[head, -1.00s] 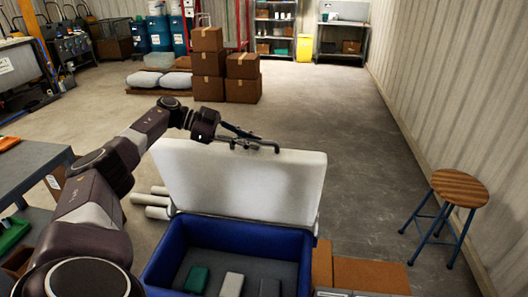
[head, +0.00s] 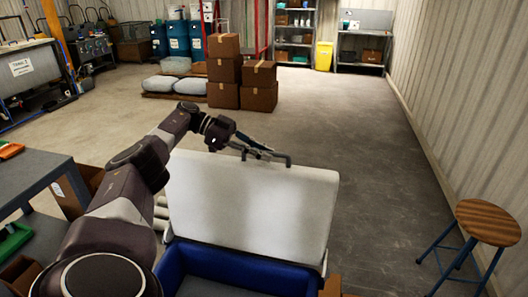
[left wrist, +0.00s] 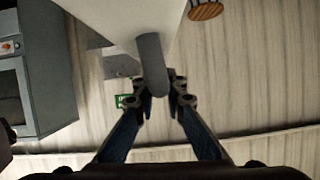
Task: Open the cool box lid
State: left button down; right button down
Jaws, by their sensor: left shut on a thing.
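The cool box has a blue body (head: 235,268) at the bottom of the head view, cut off by the frame edge. Its white lid (head: 250,205) stands raised, about upright, with the box mouth uncovered. A dark bar handle (head: 279,156) is on the lid's top edge. My left gripper (head: 258,150) reaches over from the left and is shut on this handle. In the left wrist view the fingertips (left wrist: 161,98) close around the end of the grey handle (left wrist: 151,55), with the pale lid (left wrist: 115,18) behind it. My right gripper is not in view.
A grey table (head: 35,175) stands at the left. A round wooden stool (head: 487,222) is at the right by the wall. Stacked cartons (head: 224,70) and pale sacks (head: 174,84) lie farther back. The floor beyond and right of the lid is clear.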

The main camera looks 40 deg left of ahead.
pick_arm(q)
jog(key=shift+s+d+f, duration=0.1)
jog(key=shift+s+f, duration=0.05)
jog(key=shift+f, duration=0.3)
jog(key=c, duration=2.2)
grip_release()
jog(key=shift+c, duration=0.2)
jog(key=shift+w, duration=0.25)
jog(key=shift+r, duration=0.1)
notch_tip(320, 180, up, 10)
jog(key=shift+f, duration=0.1)
